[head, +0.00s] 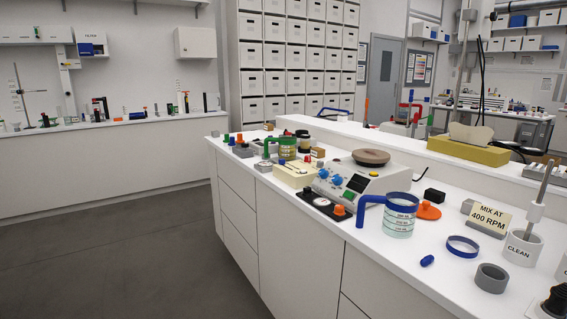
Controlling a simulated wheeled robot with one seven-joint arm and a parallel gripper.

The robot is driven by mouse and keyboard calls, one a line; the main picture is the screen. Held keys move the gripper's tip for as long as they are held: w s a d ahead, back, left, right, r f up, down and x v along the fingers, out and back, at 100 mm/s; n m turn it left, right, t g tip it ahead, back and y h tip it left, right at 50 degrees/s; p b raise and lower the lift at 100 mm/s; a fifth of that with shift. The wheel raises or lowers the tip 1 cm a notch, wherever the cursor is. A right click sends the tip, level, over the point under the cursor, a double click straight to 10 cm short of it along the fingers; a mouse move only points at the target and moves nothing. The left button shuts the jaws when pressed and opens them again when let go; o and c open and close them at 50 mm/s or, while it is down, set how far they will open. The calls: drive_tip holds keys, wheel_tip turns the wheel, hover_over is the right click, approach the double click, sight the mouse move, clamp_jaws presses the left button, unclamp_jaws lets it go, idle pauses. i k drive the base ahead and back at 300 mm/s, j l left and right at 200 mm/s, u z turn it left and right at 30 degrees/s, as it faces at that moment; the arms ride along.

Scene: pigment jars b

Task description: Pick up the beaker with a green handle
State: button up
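A beaker with a green handle (287,149) stands toward the far end of the white counter, upright, with its handle (268,145) pointing left. It is just behind or on a cream-coloured device (296,174); I cannot tell which. A second beaker with a blue handle and blue rim (400,216) stands nearer, at the front edge, its handle also pointing left. My gripper is not in view.
A hotplate stirrer (361,187) stands between the two beakers. An orange knob-like piece (429,211), a blue ring (462,246), a grey ring (491,278), a "MIX AT 400 RPM" sign (489,216) and a "CLEAN" holder (521,248) crowd the right. The floor at left (120,240) is clear.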

sight(287, 144)
drive_tip(key=i+j, duration=0.2)
drive_tip(key=j, duration=0.15)
drive_tip(key=i+j+z, duration=0.1)
drive_tip(key=i+j, duration=0.15)
drive_tip(key=i+j+z, duration=0.1)
drive_tip(key=j, duration=0.35)
drive_tip(key=i+j, duration=0.25)
drive_tip(key=j, duration=0.15)
drive_tip(key=i+j+z, duration=0.1)
drive_tip(key=j, duration=0.25)
drive_tip(key=i+j, duration=0.25)
drive_tip(key=j, duration=0.15)
drive_tip(key=i+j, duration=0.2)
drive_tip(key=j, duration=0.15)
drive_tip(key=i+j+z, duration=0.15)
drive_tip(key=i+j, duration=0.3)
drive_tip(key=j, duration=0.25)
drive_tip(key=i+j+z, duration=0.15)
drive_tip(key=j, duration=0.25)
drive_tip(key=i+j, duration=0.35)
drive_tip(key=i, duration=0.15)
drive_tip(key=z, duration=0.05)
